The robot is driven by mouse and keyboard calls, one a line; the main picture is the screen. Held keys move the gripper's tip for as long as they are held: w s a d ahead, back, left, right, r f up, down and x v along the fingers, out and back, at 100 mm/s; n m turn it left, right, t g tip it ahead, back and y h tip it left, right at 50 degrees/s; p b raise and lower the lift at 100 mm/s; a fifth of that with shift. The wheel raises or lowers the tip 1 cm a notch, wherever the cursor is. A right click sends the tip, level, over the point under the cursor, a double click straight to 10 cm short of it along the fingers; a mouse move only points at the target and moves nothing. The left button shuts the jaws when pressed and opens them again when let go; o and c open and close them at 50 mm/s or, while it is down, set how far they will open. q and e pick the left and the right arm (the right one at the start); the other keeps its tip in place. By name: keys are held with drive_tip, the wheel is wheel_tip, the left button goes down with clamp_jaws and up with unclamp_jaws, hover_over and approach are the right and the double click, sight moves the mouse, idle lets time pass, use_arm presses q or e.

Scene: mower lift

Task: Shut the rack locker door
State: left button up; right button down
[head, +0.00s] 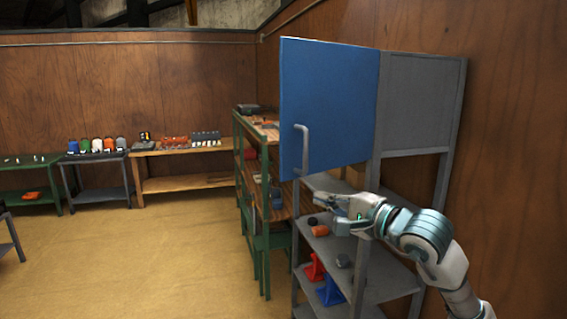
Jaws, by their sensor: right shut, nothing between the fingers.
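The rack locker is the grey box (422,100) at the top of a grey metal rack. Its blue door (330,105) faces me with a grey bar handle (305,150) near its left lower edge. The door's left edge looks nearer to me than its right edge, so it seems swung out. How wide the gap is, and the locker's inside, are hidden. My right gripper (338,203) is shut and empty, pointing left, below the door and to the lower right of the handle. It looks apart from both. My left gripper is not in view.
Rack shelves below hold an orange item (320,231), a red stand (315,268) and a blue stand (330,291). A green shelf unit (264,240) stands left of the rack. Benches (185,183) line the back wall. The floor (130,260) at left is clear.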

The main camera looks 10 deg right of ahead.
wheel_tip(320, 180, up, 3)
drive_tip(key=s+d+t+h, duration=0.1)
drive_tip(key=d+h, duration=0.1)
drive_tip(key=d, duration=0.1)
drive_tip(key=p, duration=0.5)
approach(289, 167)
drive_tip(key=x, duration=0.6)
drive_tip(key=shift+w+a, duration=0.15)
drive_tip(key=shift+a, duration=0.1)
drive_tip(key=shift+w, duration=0.3)
drive_tip(key=shift+w+d+f, duration=0.15)
drive_tip(key=shift+w, duration=0.05)
